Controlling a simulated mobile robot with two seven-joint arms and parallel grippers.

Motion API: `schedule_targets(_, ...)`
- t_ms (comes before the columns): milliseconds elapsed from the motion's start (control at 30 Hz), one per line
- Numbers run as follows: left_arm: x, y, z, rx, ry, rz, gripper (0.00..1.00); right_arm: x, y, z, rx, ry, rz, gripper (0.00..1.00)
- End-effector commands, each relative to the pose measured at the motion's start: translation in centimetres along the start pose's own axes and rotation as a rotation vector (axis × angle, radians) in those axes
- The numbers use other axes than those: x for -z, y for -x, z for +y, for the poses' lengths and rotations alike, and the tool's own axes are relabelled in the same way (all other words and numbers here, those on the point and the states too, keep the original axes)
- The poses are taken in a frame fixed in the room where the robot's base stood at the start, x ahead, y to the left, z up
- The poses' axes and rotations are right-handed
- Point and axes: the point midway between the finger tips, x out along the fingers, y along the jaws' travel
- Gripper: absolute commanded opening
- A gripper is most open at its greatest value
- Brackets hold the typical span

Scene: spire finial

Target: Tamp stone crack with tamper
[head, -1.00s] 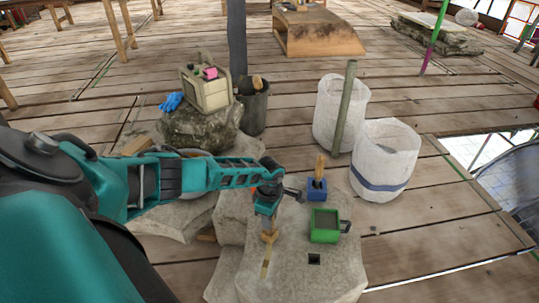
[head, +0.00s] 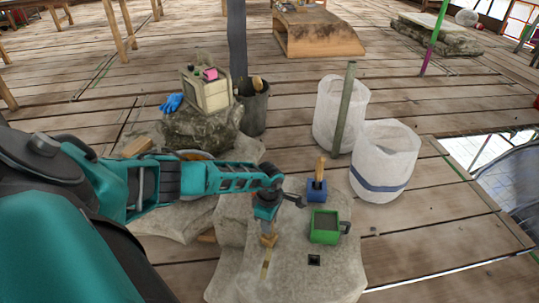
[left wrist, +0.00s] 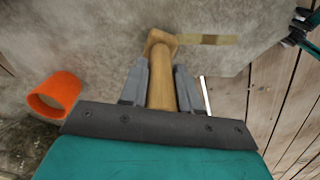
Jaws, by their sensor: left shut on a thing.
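My left gripper (head: 266,212) is shut on the wooden tamper (head: 268,240). In the left wrist view the tamper's round handle (left wrist: 161,85) lies between the two grey fingers (left wrist: 161,88). Its wider block end is at the stone, at the far end of the crack. The crack is a tan strip (head: 265,263) in the grey stone slab (head: 310,280); it also shows in the left wrist view (left wrist: 212,39). The block hides part of the strip. I cannot tell whether it touches the stone. A teal and dark part, apparently my right gripper (left wrist: 297,29), shows at the left wrist view's top right.
On the slab stand a blue holder (head: 317,192) with a wooden-handled tool and a green box (head: 324,228). A small square hole (head: 314,260) lies nearer. White sacks (head: 384,165) stand behind on the right. An orange ring-shaped thing (left wrist: 54,95) lies at the left wrist view's left.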

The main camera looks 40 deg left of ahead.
Motion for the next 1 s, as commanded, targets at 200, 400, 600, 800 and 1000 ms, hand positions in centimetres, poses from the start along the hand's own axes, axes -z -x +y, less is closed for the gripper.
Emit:
schedule_targets(200,-0.2,-0.1,-0.8,0.003,-0.001,0.000,0.00,0.5,0.3,-0.1,0.001,0.000,-0.001,0.57)
schedule_targets(400,-0.4,-0.2,-1.5,0.006,-0.002,0.000,0.00,0.7,0.6,-0.1,0.000,0.000,-0.004,0.57)
schedule_targets(600,-0.6,-0.4,-2.2,0.008,-0.001,0.000,0.00,1.0,0.8,-0.1,0.000,0.000,-0.005,0.57)
schedule_targets(800,-0.7,-0.6,-2.5,0.011,-0.002,0.000,0.00,1.2,0.8,0.1,-0.002,0.004,-0.001,0.57)
schedule_targets(1000,-0.8,-0.5,-3.0,0.014,-0.003,0.001,0.00,1.6,1.1,0.0,-0.002,0.002,-0.001,0.57)
